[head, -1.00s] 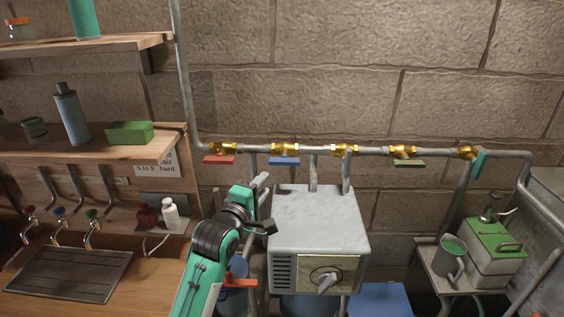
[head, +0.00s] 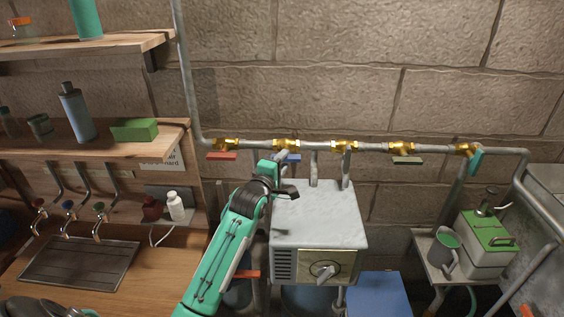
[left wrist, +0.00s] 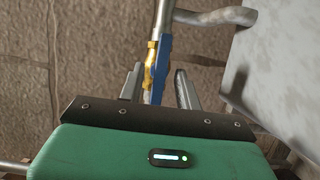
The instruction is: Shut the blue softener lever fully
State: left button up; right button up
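The blue lever (head: 293,158) hangs under a brass valve (head: 286,144) on the wall pipe, its handle lying along the pipe. My left gripper (head: 274,161) is just below and in front of it and hides part of it. In the left wrist view, the blue lever (left wrist: 162,70) shows between the two spread fingers of my left gripper (left wrist: 159,78), with the brass valve beside it. The gripper is open, with gaps at the fingers; contact cannot be told. My right gripper is not in view.
Other levers on the same pipe are red (head: 221,156), olive (head: 407,160) and teal (head: 476,161). A grey box with a dial (head: 318,215) stands close to the right of my left gripper. Wooden shelves (head: 120,145) are at left.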

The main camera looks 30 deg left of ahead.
pick_arm(q)
jog(key=c, duration=0.7)
grip_shut()
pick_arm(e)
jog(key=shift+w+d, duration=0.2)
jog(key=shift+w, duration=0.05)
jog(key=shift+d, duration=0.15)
pick_arm(q)
jog(key=m+g, duration=0.1)
jog(key=m, duration=0.1)
jog(key=m+g+y, duration=0.1)
jog(key=m, duration=0.2)
jog(key=m+g, duration=0.1)
jog(key=m, duration=0.1)
jog(key=shift+d+r+m+y, duration=0.2)
jog(key=shift+r+m+y, duration=0.1)
jog(key=shift+r, duration=0.05)
jog(key=m+g, duration=0.1)
jog(key=m+y, duration=0.1)
jog(key=m, duration=0.1)
jog(key=shift+w+d+g+y, duration=0.15)
jog(key=shift+g+y, duration=0.15)
jog(key=shift+g, duration=0.1)
jog(key=shift+d+r+m+g+y, duration=0.1)
jog(key=shift+m+g+y, duration=0.6)
jog(key=shift+m, duration=0.8)
jog(key=shift+y, duration=0.3)
